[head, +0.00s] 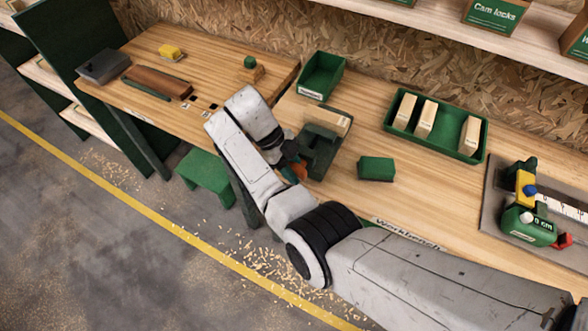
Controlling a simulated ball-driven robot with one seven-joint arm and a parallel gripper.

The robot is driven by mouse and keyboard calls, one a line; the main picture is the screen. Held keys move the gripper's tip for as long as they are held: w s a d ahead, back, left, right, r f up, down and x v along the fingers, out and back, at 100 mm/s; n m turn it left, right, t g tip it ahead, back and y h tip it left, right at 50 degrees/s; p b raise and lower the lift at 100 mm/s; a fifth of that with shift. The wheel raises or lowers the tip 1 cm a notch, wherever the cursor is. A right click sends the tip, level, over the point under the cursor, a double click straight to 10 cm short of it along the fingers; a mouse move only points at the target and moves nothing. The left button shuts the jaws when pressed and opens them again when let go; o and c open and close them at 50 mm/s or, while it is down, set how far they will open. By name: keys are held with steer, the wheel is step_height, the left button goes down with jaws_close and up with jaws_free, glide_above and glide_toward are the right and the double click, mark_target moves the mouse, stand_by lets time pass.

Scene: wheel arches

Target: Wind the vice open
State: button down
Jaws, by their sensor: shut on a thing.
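The dark green vice (323,146) stands near the front edge of the workbench. A pale wooden block (329,121) sits at its back, apparently between its jaws; how tightly cannot be told. A small orange part, seemingly the vice handle (300,169), shows at the vice's front left. My gripper (292,165) is at this front side, shut on the handle. My white arm reaches in from the lower right, and its wrist hides part of the grip and the vice's left side.
A green block (376,168) lies right of the vice. Behind are an empty green bin (322,76) and a green tray (437,146) with wooden blocks. A measuring fixture (530,205) stands far right. A green stool (205,172) and shavings are on the floor below.

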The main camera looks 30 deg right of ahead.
steer(key=shift+f, duration=0.1)
stand_by(0.5)
steer(key=c, duration=1.3)
jaws_free()
steer(key=shift+o, duration=0.2)
steer(key=v, duration=1)
steer(key=shift+w+a+r, duration=0.2)
steer(key=shift+w+a, duration=0.05)
steer(key=shift+w, duration=0.05)
